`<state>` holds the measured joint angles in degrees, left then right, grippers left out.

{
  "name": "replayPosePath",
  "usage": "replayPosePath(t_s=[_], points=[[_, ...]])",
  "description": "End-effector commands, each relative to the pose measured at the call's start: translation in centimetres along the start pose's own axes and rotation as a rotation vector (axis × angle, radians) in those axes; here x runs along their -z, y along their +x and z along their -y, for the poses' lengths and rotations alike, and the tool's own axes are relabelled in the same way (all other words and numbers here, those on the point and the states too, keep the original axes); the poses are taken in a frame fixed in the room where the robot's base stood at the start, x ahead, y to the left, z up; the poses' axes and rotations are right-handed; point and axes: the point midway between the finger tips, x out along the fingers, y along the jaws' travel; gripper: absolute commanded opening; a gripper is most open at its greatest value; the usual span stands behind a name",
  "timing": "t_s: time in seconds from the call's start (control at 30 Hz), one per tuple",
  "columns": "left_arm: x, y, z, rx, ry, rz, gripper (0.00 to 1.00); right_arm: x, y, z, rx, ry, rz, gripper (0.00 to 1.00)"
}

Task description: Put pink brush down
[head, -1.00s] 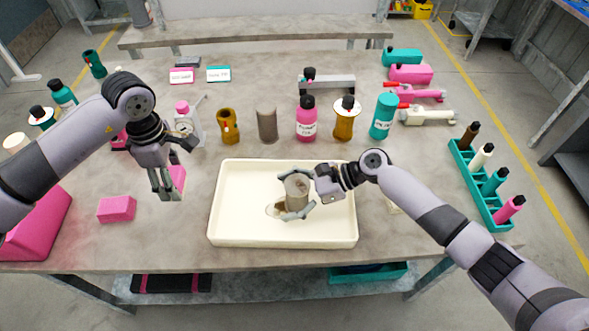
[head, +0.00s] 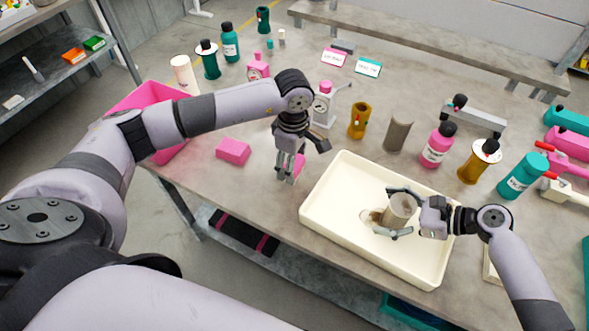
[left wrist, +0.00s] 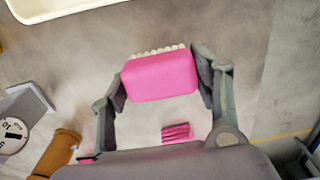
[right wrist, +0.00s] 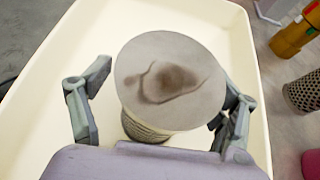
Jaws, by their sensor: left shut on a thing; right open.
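The pink brush (left wrist: 160,77) is held between the two fingers of my left gripper (left wrist: 162,88). It is a rounded pink block with a row of white bristles along its far side in the left wrist view. In the head view the brush (head: 298,166) is mostly hidden by my left gripper (head: 288,172), which is over the table just left of the cream tray (head: 326,216). My right gripper (head: 389,212) is open, with its fingers on either side of a grey cylinder (right wrist: 170,80) in the tray. The cylinder's face has a dark stain.
A pink block (head: 233,151) lies on the table left of my left gripper. A pink bin (head: 168,153) stands at the table's left end. A dial gauge (head: 324,107), brown part (head: 359,120) and bottles stand behind. Bare table lies between block and tray.

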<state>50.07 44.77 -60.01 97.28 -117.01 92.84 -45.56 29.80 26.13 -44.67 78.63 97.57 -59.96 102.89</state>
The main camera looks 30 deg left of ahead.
Motion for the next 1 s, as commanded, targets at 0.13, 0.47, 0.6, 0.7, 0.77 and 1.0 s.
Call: replayPosePath(t_s=[0.13, 0.47, 0.6, 0.7, 0.77, 1.0], points=[[-0.1, 2.3, 0.1, 0.005, -0.001, 0.0, 0.25, 0.0, 0.0, 0.0, 0.0, 0.0, 0.0, 0.82], [0.0, 3.1, 0.0, 0.001, 0.0, 0.0, 0.25, 0.0, 0.0, 0.0, 0.0, 0.0, 0.0, 0.82], [0.0, 3.4, 0.0, 0.001, 0.0, 0.0, 0.59, 0.0, 0.0, 0.0, 0.0, 0.0, 0.0, 0.82], [0.0, 3.4, 0.1, 0.001, 0.0, 0.0, 0.66, 0.0, 0.0, 0.0, 0.0, 0.0, 0.0, 0.82], [0.0, 3.4, 0.1, 0.001, 0.0, 0.0, 0.7, 0.0, 0.0, 0.0, 0.0, 0.0, 0.0, 0.82], [0.0, 3.4, 0.1, 0.001, 0.0, 0.0, 0.78, 0.0, 0.0, 0.0, 0.0, 0.0, 0.0, 0.82]])
